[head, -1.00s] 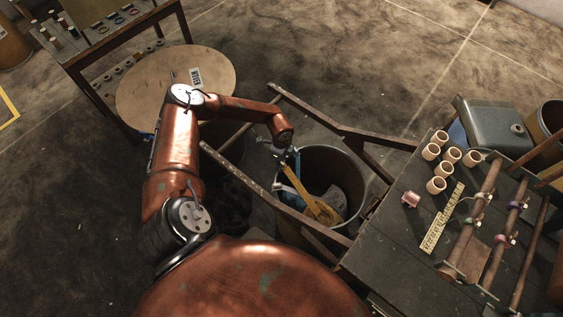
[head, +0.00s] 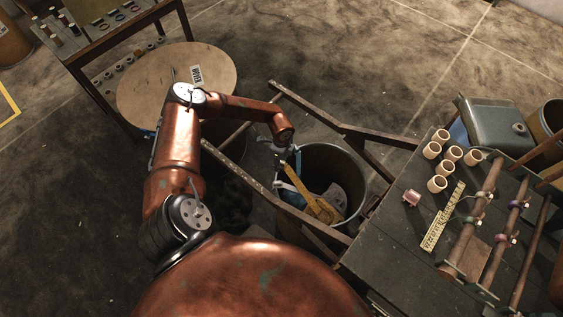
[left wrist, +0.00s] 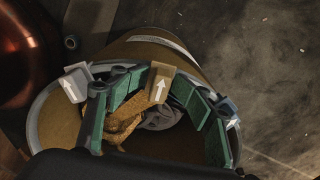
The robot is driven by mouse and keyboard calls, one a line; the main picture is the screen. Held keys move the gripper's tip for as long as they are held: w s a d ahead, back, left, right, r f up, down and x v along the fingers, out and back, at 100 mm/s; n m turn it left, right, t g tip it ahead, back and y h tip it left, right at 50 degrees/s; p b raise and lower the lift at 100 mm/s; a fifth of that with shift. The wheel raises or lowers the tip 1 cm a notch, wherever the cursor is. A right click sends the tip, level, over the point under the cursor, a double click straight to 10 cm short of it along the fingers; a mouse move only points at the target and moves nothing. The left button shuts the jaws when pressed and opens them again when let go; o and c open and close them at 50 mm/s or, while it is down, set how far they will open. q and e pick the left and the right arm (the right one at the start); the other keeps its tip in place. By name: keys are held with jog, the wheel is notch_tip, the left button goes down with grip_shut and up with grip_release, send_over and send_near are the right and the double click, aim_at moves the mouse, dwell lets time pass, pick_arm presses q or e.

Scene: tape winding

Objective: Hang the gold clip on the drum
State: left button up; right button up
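The drum (head: 352,158) is an open dark bin between wooden rails; its rim (left wrist: 42,110) shows in the left wrist view. The gold clip (left wrist: 160,84), marked with a white arrow, is at the drum's rim in that view. A gold strap (head: 320,208) lies inside the drum. My left gripper (head: 284,158) is over the drum's left rim. In the wrist view its green-padded fingers (left wrist: 158,78) come in on both sides of the gold clip; whether they press on it I cannot tell. My right gripper is out of view.
A white clip (left wrist: 75,83) and a blue-grey clip (left wrist: 229,110) sit along the rim on either side. Grey cloth (left wrist: 162,116) lies in the drum. A round wooden top (head: 150,90) is at left, a dark bench (head: 395,240) with several rings at right.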

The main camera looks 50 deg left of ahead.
pick_arm(q)
jog(key=shift+s+d+f, duration=0.1)
jog(key=shift+s, duration=0.05)
notch_tip(320, 180, up, 12)
dwell(0.5)
